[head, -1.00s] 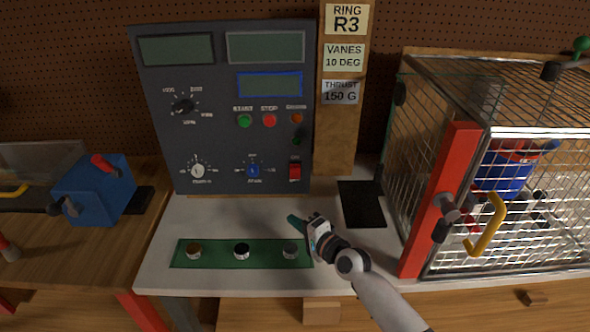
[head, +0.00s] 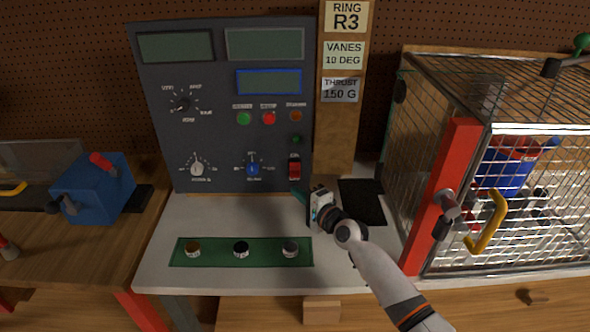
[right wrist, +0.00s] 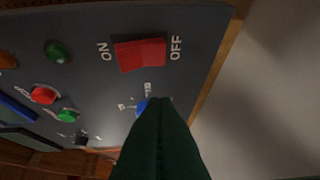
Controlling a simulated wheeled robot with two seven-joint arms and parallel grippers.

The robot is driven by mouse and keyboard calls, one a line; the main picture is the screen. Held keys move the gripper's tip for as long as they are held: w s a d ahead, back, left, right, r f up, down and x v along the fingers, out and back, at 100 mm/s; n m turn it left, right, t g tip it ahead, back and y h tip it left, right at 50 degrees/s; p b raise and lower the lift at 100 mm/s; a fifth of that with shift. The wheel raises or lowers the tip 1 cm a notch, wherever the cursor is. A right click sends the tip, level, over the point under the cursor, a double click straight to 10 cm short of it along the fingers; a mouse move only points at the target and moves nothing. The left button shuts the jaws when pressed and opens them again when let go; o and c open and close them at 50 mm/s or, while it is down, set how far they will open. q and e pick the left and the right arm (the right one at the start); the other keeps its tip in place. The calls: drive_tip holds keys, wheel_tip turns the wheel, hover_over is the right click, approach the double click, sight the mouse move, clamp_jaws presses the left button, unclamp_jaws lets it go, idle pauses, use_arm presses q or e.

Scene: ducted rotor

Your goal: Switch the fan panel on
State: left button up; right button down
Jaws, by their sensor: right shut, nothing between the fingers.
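The fan panel (head: 215,110) is a dark grey upright box at the back of the bench, with blank displays. Its red rocker switch (head: 294,171) is at the lower right. In the right wrist view the switch (right wrist: 140,54) lies between the printed words ON and OFF; I cannot tell which side is pressed in. A small green lamp (head: 296,140) above it looks dark. My right gripper (head: 298,193) is shut and empty, its teal fingertips just below the switch. In the right wrist view the fingers (right wrist: 160,105) point at the panel near the blue knob. My left gripper is out of view.
The panel also carries a green button (head: 244,118), a red button (head: 269,117) and several knobs. A green strip (head: 215,259) with three small knobs lies in front. A wire cage (head: 530,200) with a red post stands at the right. A dark pad (head: 362,203) lies beside my gripper.

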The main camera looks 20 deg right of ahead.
sight(291, 169)
drive_tip(key=shift+w+d+r+b, duration=0.2)
drive_tip(key=shift+w+r, duration=0.1)
drive_tip(key=shift+w, duration=0.35)
drive_tip(key=shift+w+d+r+b, duration=0.15)
drive_tip(key=shift+w+r, duration=0.15)
drive_tip(key=shift+w, duration=0.3)
drive_tip(key=shift+w+d+r+b, duration=0.2)
drive_tip(key=shift+w+r, duration=0.1)
drive_tip(key=shift+w, duration=0.35)
drive_tip(key=shift+w, duration=0.15)
idle(0.5)
drive_tip(key=shift+w+d+r, duration=0.1)
drive_tip(key=shift+w+r, duration=0.1)
drive_tip(key=shift+w, duration=0.05)
drive_tip(key=shift+w+d+r+b, duration=0.1)
drive_tip(key=shift+w+r+b, duration=0.1)
drive_tip(key=shift+w+b, duration=0.2)
idle(0.7)
drive_tip(key=shift+s, duration=0.2)
drive_tip(key=shift+s+a+f+p, duration=0.2)
drive_tip(key=shift+s+f+p, duration=0.2)
drive_tip(key=shift+s, duration=0.25)
